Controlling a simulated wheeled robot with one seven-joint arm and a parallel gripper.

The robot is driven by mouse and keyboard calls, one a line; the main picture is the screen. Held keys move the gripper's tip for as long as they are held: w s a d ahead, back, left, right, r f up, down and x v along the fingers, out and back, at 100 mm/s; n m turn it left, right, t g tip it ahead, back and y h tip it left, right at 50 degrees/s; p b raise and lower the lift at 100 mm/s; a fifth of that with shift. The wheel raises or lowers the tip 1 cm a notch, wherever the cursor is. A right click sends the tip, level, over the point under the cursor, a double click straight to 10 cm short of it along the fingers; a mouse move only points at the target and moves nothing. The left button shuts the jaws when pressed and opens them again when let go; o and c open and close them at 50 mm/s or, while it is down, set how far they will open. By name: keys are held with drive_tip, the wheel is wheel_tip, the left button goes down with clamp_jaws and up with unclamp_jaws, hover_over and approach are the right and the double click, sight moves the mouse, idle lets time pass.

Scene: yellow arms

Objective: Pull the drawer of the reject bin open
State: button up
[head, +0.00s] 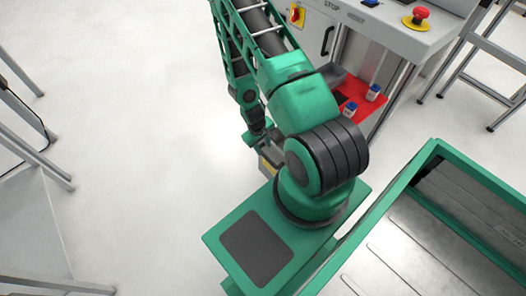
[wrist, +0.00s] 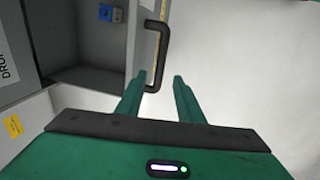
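In the wrist view a black bar handle (wrist: 163,48) stands on a grey panel (wrist: 139,35) with a yellow strip along its edge. My gripper (wrist: 159,77) is open, its two green fingers pointing at the handle. The handle's lower end lies between the fingertips, closer to the left one, and the fingers are not closed on it. A grey recess (wrist: 85,72) opens left of the panel; I cannot tell how far the drawer stands out.
In the head view, small blue-and-white containers (head: 374,92) stand on a red surface (head: 357,88) by the grey cabinet (head: 318,35). A red stop button (head: 421,12) is on top.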

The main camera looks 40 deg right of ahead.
drive_tip(key=r, duration=0.2)
drive_tip(key=shift+a+r, duration=0.25)
drive_tip(key=shift+r, duration=0.15)
idle(0.3)
drive_tip(key=d+r+m, duration=0.3)
drive_tip(key=r, duration=2.4)
drive_tip(key=s+a+r+m+y, duration=0.1)
drive_tip(key=s+a+r, duration=0.2)
drive_tip(key=s+r, duration=0.5)
drive_tip(key=s+a+r+m+y, duration=0.1)
drive_tip(key=s+a+r, duration=0.2)
drive_tip(key=s+r, duration=0.6)
drive_tip(key=shift+r+m, duration=0.4)
drive_tip(key=shift+r, duration=0.4)
